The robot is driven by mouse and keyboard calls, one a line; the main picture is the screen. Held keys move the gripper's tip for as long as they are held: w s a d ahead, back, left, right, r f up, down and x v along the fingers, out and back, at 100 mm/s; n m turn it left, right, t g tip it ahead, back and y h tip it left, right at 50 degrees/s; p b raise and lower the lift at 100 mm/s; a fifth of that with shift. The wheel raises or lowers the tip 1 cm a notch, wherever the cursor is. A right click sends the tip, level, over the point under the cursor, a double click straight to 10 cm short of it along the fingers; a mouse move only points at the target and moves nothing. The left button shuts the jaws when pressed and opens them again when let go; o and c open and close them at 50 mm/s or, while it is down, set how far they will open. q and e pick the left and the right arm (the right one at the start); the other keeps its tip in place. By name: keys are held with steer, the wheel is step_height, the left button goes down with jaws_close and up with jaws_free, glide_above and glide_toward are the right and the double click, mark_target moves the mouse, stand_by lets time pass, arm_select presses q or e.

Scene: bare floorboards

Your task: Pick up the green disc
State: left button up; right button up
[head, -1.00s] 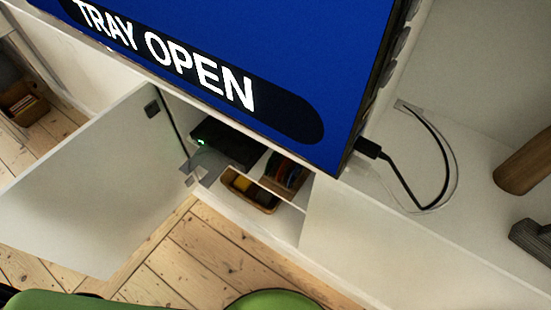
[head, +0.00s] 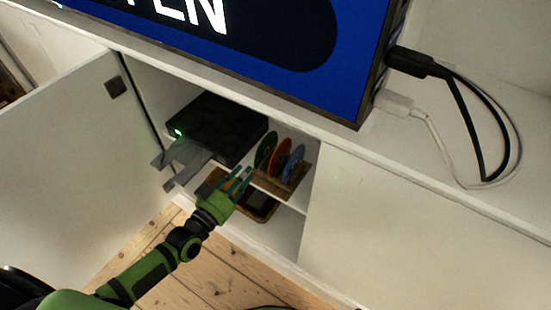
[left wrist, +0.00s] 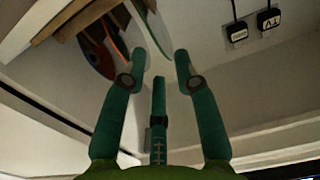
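The green disc (head: 266,148) stands on edge at the left of a wooden rack (head: 272,186) on the cabinet's inner shelf, beside an orange disc (head: 281,158) and a blue disc (head: 295,163). My left gripper (head: 240,180) is in front of the cabinet opening, left of and below the green disc. In the left wrist view its fingers (left wrist: 159,66) are spread and nothing is between them. The green disc's thin edge (left wrist: 151,28) shows just beyond the fingertips, apart from them. My right gripper is not in view.
A black player (head: 215,128) with a green light and its tray (head: 187,160) out is left of the discs. The open cabinet door (head: 60,150) stands at left. A brown bin (head: 262,210) is below the shelf. The screen (head: 300,50) is above.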

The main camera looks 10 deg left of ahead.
mark_target(266, 151)
arm_select(q)
steer(key=b+x, duration=0.1)
steer(key=x, duration=0.6)
steer(key=shift+r, duration=0.1)
steer(key=shift+s, duration=0.1)
jaws_close()
